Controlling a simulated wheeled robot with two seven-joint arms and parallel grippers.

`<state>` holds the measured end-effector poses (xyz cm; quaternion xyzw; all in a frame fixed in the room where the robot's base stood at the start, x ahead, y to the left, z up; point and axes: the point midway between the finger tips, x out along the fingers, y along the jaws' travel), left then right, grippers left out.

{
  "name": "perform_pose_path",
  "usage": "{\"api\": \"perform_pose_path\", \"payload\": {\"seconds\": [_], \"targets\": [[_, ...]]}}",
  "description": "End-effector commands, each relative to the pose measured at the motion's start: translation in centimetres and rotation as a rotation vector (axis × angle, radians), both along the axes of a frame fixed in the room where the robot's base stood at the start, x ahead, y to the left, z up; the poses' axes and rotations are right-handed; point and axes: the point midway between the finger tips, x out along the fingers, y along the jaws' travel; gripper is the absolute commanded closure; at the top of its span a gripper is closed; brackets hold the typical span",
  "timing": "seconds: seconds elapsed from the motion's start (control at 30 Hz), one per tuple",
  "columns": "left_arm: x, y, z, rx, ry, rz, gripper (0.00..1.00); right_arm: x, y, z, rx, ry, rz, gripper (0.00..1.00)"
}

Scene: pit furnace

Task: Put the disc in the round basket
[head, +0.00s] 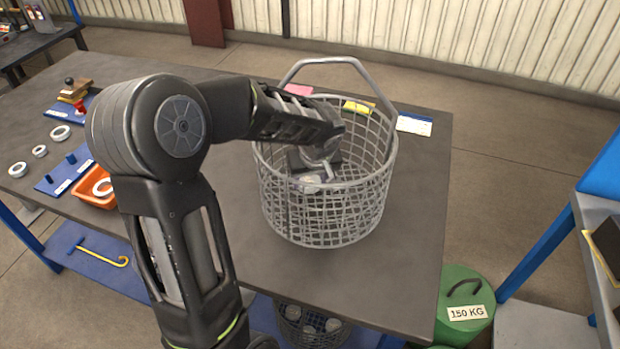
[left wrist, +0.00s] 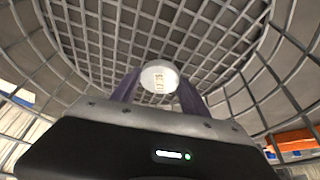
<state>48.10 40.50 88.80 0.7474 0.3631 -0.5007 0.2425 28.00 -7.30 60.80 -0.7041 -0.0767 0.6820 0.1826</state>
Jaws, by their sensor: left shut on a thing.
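The round wire basket (head: 330,215) stands on the dark table and has a tall handle arching over its far side. My left arm reaches over the basket's rim from the left, and my left gripper (head: 316,182) is down inside it. The left gripper is shut on the small pale disc (head: 310,184). In the left wrist view the disc (left wrist: 159,77) shows between the two fingers, with the basket's mesh floor (left wrist: 150,35) beyond it and the curved wall around. Whether the disc touches the mesh I cannot tell. My right gripper is not in view.
Several pale rings (head: 60,132), an orange tray (head: 96,187) and blue boards (head: 64,172) lie at the table's left. A white card (head: 414,125) lies right of the basket. A green 150 KG weight (head: 463,300) stands beyond the table's right edge. The table's front right is clear.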

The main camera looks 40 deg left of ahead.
Motion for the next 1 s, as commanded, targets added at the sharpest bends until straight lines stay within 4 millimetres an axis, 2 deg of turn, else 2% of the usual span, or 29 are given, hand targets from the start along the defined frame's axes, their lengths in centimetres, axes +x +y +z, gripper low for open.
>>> {"api": "perform_pose_path", "payload": {"seconds": [0.47, 0.5, 0.73, 1.0], "targets": [[0.09, 0.02, -0.72, 0.001, -0.003, -0.001, 1.00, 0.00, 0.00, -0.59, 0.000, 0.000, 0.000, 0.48], [0.04, 0.01, -0.60, 0.001, -0.002, 0.000, 0.44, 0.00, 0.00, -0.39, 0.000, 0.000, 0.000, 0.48], [0.03, -0.01, -0.59, 0.000, -0.001, 0.000, 0.26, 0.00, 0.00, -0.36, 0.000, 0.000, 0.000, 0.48], [0.04, -0.01, -0.50, 0.000, -0.002, -0.001, 0.26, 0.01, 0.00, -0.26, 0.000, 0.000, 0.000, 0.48]]}}
